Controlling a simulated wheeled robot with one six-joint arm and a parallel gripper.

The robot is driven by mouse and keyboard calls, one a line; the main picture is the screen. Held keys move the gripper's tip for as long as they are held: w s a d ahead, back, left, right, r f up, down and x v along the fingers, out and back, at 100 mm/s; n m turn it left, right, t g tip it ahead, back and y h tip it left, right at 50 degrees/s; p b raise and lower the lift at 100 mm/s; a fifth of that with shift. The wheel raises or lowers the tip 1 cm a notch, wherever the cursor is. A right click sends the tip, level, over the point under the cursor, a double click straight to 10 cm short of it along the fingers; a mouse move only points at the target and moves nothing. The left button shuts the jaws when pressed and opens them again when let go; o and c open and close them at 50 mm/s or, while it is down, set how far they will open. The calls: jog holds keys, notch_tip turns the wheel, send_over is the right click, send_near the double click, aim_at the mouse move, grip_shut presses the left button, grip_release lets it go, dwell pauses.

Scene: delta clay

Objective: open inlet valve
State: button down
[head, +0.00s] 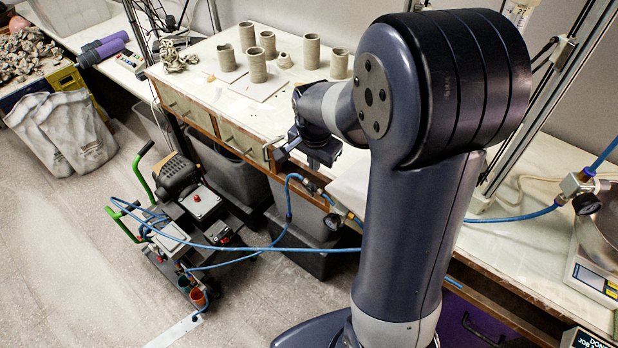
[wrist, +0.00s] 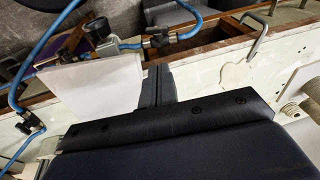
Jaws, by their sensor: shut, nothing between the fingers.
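A small valve fitting (head: 312,187) on a blue hose sits at the bench's front edge, with a round gauge (head: 333,221) near it. In the wrist view a dark fitting (wrist: 157,41) and the gauge (wrist: 97,29) lie beyond a white board. Another hose fitting with a gauge (head: 587,203) is at the far right in the head view. I cannot tell for certain which one is the inlet valve, or how its handle stands. My gripper (head: 279,156) is shut and empty over the bench's front edge, left of the near fitting. Its closed fingers (wrist: 158,86) show in the wrist view.
Several clay cylinders (head: 257,65) stand on the bench. A white board (wrist: 100,82) is beside my fingers. A compressor-like machine (head: 180,185) stands on the floor, with blue hoses crossing open space.

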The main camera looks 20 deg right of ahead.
aim_at(305, 187)
jog(key=x, duration=0.3)
jog(key=a+p+x, duration=0.1)
jog(key=x, duration=0.2)
jog(key=shift+a+f, duration=0.15)
jog(key=shift+f, duration=0.15)
jog(key=shift+a+f, duration=0.25)
jog(key=shift+f, duration=0.35)
jog(key=shift+w+a+f+g+h+b, duration=0.2)
jog(key=shift+f+b, duration=0.1)
jog(key=shift+b, duration=0.2)
jog(key=shift+w+a+f+g+h+b, duration=0.1)
jog(key=shift+a+f+g+h+b, duration=0.15)
jog(key=shift+b, duration=0.2)
jog(key=shift+d, duration=0.1)
jog(key=shift+r, duration=0.1)
jog(key=shift+s, duration=0.1)
